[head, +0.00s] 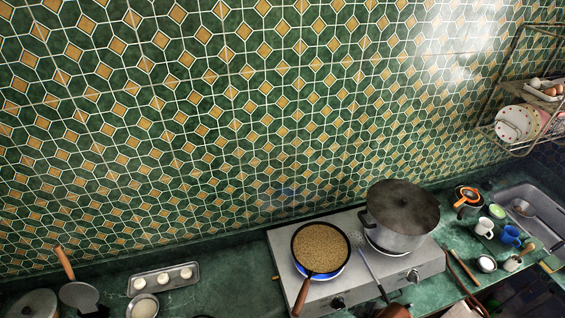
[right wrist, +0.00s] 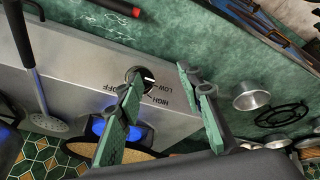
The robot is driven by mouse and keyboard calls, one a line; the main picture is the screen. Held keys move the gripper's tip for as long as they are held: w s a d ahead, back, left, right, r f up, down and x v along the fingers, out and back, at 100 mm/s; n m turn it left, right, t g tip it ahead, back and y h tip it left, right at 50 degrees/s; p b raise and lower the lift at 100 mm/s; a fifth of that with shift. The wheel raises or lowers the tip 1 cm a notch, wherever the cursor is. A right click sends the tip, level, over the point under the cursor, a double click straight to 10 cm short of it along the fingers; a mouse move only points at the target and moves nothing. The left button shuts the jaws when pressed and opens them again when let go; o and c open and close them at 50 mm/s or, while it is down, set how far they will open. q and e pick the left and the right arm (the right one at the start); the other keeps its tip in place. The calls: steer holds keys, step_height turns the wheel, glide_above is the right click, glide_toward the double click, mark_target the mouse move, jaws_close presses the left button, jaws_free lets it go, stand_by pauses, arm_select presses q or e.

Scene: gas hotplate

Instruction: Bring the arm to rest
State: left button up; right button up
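My right gripper (right wrist: 160,77) shows in the right wrist view with its two green fingers apart and nothing between them. Its fingertips are near a black stove knob (right wrist: 140,75) with OFF, HIGH and LOW marked beside it; I cannot tell whether they touch it. The gas hotplate (head: 290,243) is in the head view, with a left knob (head: 338,302) and a right knob (head: 413,275). A pan of brown food (head: 321,248) sits over a blue flame on its left burner. My left gripper is in neither view.
A skimmer (head: 370,270) lies between pan and pot. Cups, a sink (head: 530,205) and a dish rack (head: 520,145) are at the right. A tray (head: 160,279) and a small pan (head: 79,296) are at the left.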

steer(key=s+d+f+m+h, duration=0.1)
steer(key=s+d+m+h, duration=0.3)
steer(key=s+d+m, duration=0.8)
step_height(320, 180, down, 38)
steer(key=s+n+g+y+b, duration=0.1)
steer(key=s+n+g+b, duration=0.1)
steer(key=b, duration=0.6)
steer(key=s+f+b, duration=0.3)
steer(key=s+f, duration=0.6)
steer(key=f, duration=0.3)
steer(key=s+f+g+b, duration=0.1)
steer(key=s+f+b, duration=0.3)
steer(key=s+f, duration=0.6)
step_height(320, 180, down, 2)
steer(key=shift+s+a+f, duration=0.2)
steer(key=shift+a+f, duration=0.05)
steer(key=shift+a, duration=0.2)
